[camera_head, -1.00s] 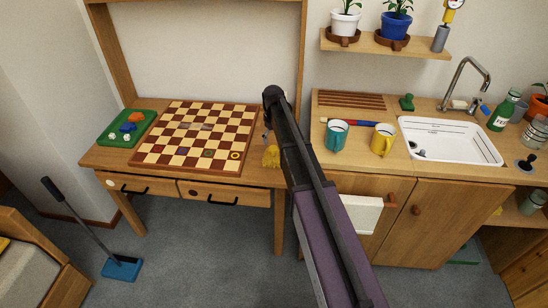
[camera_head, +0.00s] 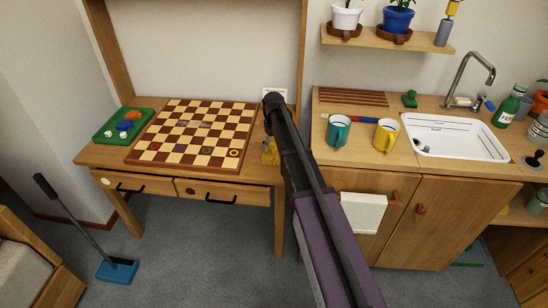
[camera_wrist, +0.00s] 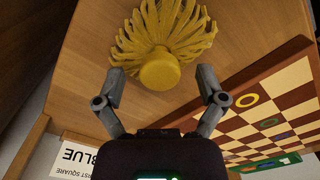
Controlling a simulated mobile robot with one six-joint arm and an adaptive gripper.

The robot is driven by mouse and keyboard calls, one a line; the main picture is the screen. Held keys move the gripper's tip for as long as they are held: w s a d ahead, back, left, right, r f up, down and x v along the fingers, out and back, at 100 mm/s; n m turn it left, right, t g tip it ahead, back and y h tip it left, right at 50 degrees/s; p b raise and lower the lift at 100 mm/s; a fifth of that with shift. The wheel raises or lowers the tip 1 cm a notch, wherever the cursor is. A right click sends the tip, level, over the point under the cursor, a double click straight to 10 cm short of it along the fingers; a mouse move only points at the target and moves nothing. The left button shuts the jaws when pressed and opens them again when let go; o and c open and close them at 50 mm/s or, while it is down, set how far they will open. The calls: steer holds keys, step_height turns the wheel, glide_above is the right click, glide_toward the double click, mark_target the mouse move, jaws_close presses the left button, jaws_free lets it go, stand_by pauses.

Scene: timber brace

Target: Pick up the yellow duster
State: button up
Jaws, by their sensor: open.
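The yellow duster (camera_wrist: 162,42) lies on the wooden desk in the wrist view, its strands fanned out away from me and its round knob end (camera_wrist: 160,70) toward me. My gripper (camera_wrist: 160,78) is open, with one finger on each side of the knob end. I cannot tell if either finger touches it. In the head view the duster (camera_head: 270,152) shows as a small yellow patch at the desk's right end, partly hidden by my arm. My gripper's fingers are hidden behind my arm there.
A checkered game board (camera_head: 195,135) lies just left of the duster, with a green tray (camera_head: 123,125) beyond it. A white card with lettering (camera_wrist: 75,160) stands close by. Right of my arm are a teal mug (camera_head: 338,132), a yellow mug (camera_head: 386,135) and a sink (camera_head: 455,138).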

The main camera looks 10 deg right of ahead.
steer(key=shift+f, duration=0.25)
stand_by(0.4)
jaws_close()
